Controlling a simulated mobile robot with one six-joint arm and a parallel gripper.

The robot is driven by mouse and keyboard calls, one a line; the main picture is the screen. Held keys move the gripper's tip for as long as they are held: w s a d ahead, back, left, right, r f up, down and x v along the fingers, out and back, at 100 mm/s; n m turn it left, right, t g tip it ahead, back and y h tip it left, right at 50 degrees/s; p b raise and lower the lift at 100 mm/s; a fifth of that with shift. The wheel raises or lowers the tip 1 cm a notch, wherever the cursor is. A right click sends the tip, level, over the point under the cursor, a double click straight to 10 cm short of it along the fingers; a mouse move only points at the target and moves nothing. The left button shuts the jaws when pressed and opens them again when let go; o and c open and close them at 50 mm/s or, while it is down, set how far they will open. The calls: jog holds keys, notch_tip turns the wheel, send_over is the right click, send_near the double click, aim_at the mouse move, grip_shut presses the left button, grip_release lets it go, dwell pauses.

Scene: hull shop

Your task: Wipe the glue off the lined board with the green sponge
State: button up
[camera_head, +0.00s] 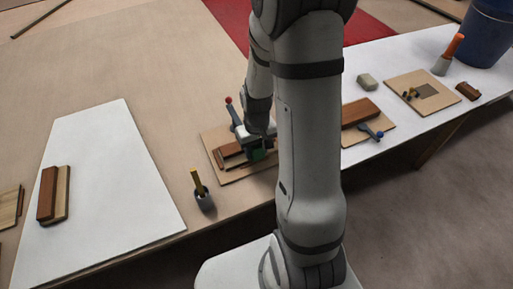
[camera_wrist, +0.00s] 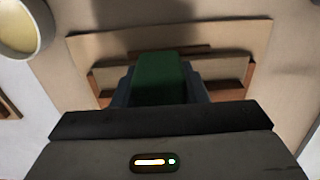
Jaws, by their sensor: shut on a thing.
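My gripper (camera_head: 262,145) is shut on the green sponge (camera_head: 258,155). In the wrist view the green sponge (camera_wrist: 162,78) sits between the dark fingers. It is over a pale board (camera_head: 215,137) that bears brown wood strips (camera_head: 232,155) and a clamp with a red knob (camera_head: 229,101). The same pale board (camera_wrist: 255,45) shows in the wrist view. I cannot tell whether the sponge touches the strips. No glue or drawn lines can be made out on this board, and my arm hides part of it.
A dark pot with a yellow-handled tool (camera_head: 203,198) stands near the front edge. A white sheet (camera_head: 105,180) with stacked wood blocks (camera_head: 47,193) lies left.

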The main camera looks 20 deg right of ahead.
jog(key=shift+r+p, duration=2.25)
jog(key=shift+r, duration=1.15)
jog(key=shift+w+a+f, duration=0.1)
jog(key=shift+w, duration=0.05)
